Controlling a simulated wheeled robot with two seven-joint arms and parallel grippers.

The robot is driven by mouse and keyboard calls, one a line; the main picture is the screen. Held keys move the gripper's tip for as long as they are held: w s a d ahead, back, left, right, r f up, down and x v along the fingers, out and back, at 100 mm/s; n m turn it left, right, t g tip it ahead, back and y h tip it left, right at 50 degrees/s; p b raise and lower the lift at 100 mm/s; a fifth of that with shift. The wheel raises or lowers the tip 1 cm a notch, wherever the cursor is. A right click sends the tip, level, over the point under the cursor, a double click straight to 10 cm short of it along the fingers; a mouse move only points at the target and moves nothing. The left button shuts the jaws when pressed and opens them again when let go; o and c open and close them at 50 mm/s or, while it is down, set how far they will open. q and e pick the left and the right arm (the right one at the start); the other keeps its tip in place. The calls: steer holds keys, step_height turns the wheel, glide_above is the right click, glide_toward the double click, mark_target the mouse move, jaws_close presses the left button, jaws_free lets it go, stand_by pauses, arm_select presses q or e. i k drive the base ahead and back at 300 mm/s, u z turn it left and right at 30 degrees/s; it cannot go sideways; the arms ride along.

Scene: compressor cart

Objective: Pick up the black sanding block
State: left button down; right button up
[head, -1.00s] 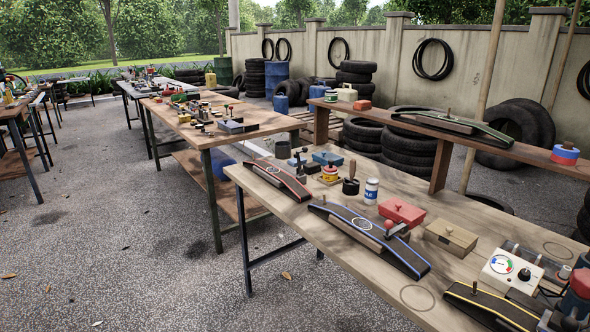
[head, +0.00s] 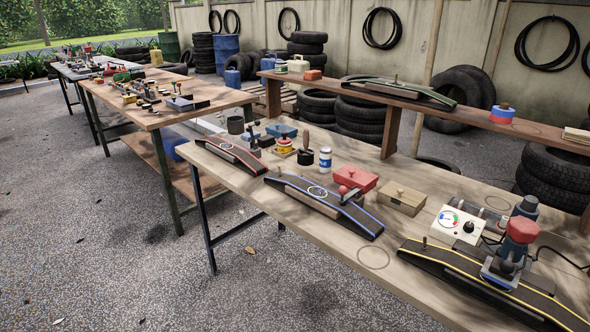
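I cannot make out for certain which thing is the black sanding block. A small black piece with an upright wooden handle (head: 306,150) stands on the near wooden table (head: 240,178), left of a white and blue jar (head: 325,159). A dark piece with a knob (head: 250,138) stands farther left, near a blue box (head: 281,130). Neither of my grippers is in view.
A red box (head: 355,178), a tan box (head: 402,198) and a white gauge box (head: 459,224) stand on the table. A raised shelf (head: 390,101) runs behind. The paved floor at left is open.

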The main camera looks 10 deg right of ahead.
mark_target(268, 140)
steer(key=z, duration=0.3)
steer(key=k, duration=0.3)
steer(key=u, duration=1.6)
steer(key=i, duration=2.2)
steer(key=z, duration=0.3)
steer(key=i, duration=1.4)
steer(key=z, duration=1.25)
